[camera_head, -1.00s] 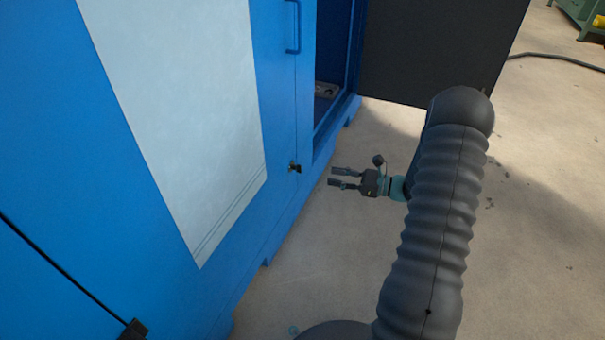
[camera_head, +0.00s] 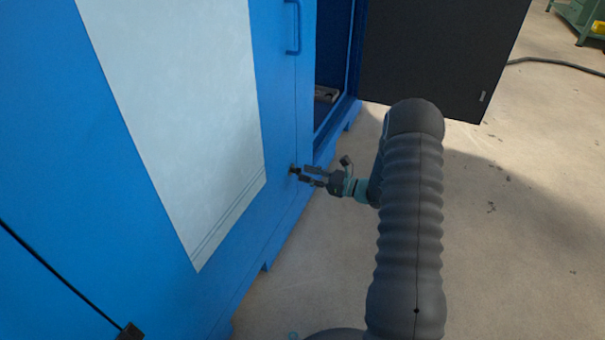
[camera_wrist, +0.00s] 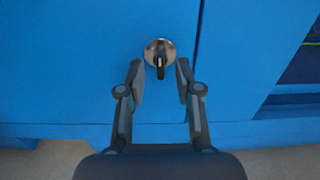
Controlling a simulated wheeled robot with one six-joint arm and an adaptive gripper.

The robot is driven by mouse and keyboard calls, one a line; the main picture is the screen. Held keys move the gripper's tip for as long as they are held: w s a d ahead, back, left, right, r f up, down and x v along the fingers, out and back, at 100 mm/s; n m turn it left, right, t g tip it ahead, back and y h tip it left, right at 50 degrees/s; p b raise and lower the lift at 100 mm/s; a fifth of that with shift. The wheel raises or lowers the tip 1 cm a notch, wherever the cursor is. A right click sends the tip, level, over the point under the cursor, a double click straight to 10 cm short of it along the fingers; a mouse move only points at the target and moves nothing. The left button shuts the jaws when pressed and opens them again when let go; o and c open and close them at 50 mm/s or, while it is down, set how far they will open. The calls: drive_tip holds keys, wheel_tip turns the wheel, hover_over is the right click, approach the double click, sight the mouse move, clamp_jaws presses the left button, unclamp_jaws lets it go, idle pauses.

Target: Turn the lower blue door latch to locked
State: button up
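The lower latch (camera_head: 293,168) is a small dark knob low on the blue door (camera_head: 277,100), near its right edge. In the wrist view the latch (camera_wrist: 160,58) has a round metal plate and a dark handle pointing straight down. My gripper (camera_head: 308,173) is right at the latch in the head view. In the wrist view my gripper (camera_wrist: 158,75) is open, with one finger on each side of the handle's lower end. A gap shows on both sides of the handle. I cannot tell how deep the fingertips reach around it.
A blue handle (camera_head: 293,28) sits higher on the same door. To the right is an open cabinet bay (camera_head: 328,85) and a dark open panel (camera_head: 440,55). Another dark latch (camera_head: 131,331) is at the lower left. The concrete floor (camera_head: 520,220) on the right is clear.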

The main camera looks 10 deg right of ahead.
drive_tip(key=shift+x, duration=1.2)
clamp_jaws()
drive_tip(key=shift+r+m, duration=0.1)
drive_tip(key=shift+m, duration=0.2)
drive_tip(key=shift+w+d+f+m+p, duration=0.15)
drive_tip(key=shift+m+p, duration=2)
drive_tip(key=shift+m, duration=2.2)
drive_tip(key=shift+s+a+f+m+p, duration=0.1)
drive_tip(key=shift+m+p, duration=2)
drive_tip(key=shift+m, duration=2.25)
